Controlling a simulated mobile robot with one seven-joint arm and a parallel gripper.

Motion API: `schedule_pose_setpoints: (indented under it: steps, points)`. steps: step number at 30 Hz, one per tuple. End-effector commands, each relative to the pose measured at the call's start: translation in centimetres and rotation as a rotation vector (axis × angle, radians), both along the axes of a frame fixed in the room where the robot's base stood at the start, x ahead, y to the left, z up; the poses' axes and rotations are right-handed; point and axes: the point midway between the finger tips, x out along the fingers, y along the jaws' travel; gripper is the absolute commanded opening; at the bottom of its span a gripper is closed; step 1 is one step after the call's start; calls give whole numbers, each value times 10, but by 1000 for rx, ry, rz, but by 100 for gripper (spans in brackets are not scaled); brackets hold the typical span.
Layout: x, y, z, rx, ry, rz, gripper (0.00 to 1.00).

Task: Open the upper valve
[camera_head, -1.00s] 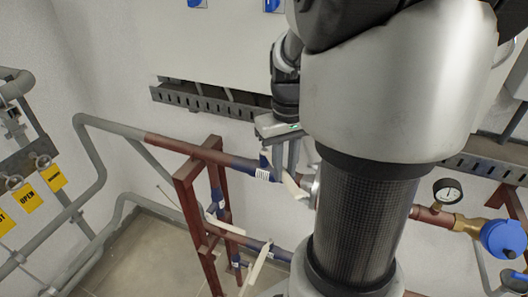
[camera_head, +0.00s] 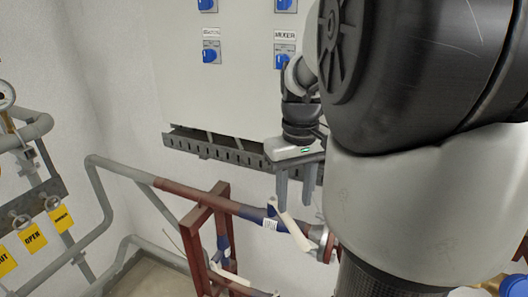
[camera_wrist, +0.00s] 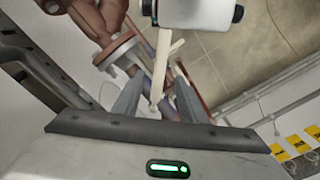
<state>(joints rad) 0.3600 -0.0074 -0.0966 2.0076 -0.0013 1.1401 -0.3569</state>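The upper valve (camera_head: 271,212) is a dark blue fitting on the upper red-brown pipe in the head view. Its white lever (camera_head: 293,232) slants down to the right. My gripper (camera_head: 295,207) points down, with its two grey fingers apart and the tips close to the lever's upper end. In the wrist view the lever (camera_wrist: 160,68) appears in the gap between the fingers of my gripper (camera_wrist: 158,90). I cannot tell whether they touch it. Lower white levers (camera_head: 228,274) show at the bottom of the head view.
A red frame (camera_head: 190,235) supports the pipes. A grey cable tray (camera_head: 215,147) runs along the wall under a cabinet (camera_head: 240,95) with blue knobs. Grey pipes and yellow signs (camera_head: 33,238) stand left. My arm covers the right side.

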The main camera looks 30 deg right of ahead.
Motion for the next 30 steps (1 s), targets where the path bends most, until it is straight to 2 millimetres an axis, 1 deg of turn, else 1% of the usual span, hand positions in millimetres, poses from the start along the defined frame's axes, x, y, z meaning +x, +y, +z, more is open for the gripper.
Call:
schedule_pose_setpoints:
  steps: [1, 6, 9, 13, 18, 26, 27, 29, 30]
  points:
    - [1, -1, 15, -3, -6, 0, 38]
    - [1, -1, 56, -2, -5, -1, 38]
    - [1, -1, 76, -1, -4, -1, 38]
    - [0, -1, 96, -1, -2, -1, 38]
    - [0, 0, 108, 0, -1, -1, 38]
    - [0, 0, 109, 0, 0, -1, 38]
    - [0, 0, 109, 0, 0, -1, 37]
    - [0, 1, 107, -3, 2, 12, 26]
    - [2, 5, 104, -7, 8, 45, 20]
